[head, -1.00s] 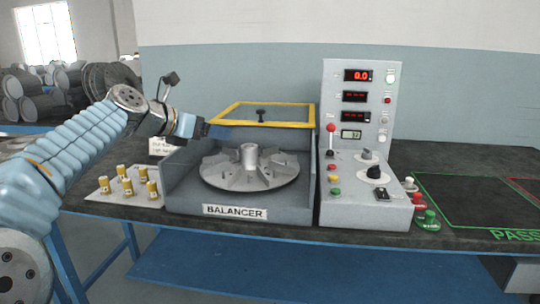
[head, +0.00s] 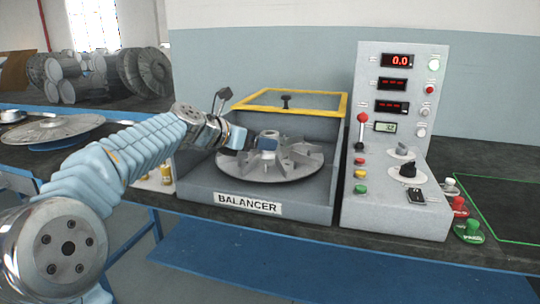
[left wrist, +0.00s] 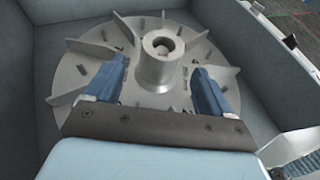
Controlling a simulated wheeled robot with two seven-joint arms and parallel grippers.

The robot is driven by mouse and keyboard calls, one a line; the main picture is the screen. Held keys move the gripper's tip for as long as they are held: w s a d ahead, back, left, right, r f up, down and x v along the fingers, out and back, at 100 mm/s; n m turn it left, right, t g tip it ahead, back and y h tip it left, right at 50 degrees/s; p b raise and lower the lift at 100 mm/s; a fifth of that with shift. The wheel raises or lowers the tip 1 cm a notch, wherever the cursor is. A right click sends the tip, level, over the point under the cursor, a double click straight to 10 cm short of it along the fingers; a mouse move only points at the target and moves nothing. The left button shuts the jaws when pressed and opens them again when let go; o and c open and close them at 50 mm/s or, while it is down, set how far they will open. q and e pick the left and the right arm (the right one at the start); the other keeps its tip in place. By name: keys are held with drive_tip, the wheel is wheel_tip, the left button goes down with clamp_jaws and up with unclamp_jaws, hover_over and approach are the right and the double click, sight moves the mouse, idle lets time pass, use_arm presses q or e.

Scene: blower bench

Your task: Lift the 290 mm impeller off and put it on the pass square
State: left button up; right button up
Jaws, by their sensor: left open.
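The grey impeller (head: 302,168), a bladed disc with a central hub, lies flat in the open BALANCER (head: 318,204). It also fills much of the left wrist view (left wrist: 203,48). My left gripper (head: 266,144) is over the impeller at its hub. In the left wrist view my left gripper (left wrist: 161,68) is open, with its blue fingers apart on either side of the hub (left wrist: 160,64); I cannot tell whether they touch it. The pass square (head: 505,205), a dark area outlined in green, is at the right edge, partly cut off. My right gripper is not in view.
The yellow-framed lid (head: 290,101) stands raised behind the impeller. The control panel (head: 395,130) rises right of the balancer, with green and red buttons (head: 468,230) beside it. Another disc (head: 55,128) lies at the left. The pass square looks empty.

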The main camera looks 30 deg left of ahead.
use_arm(q)
drive_tip(key=x, duration=0.5)
drive_tip(key=shift+w+f, duration=0.15)
drive_tip(key=shift+w, duration=0.05)
clamp_jaws()
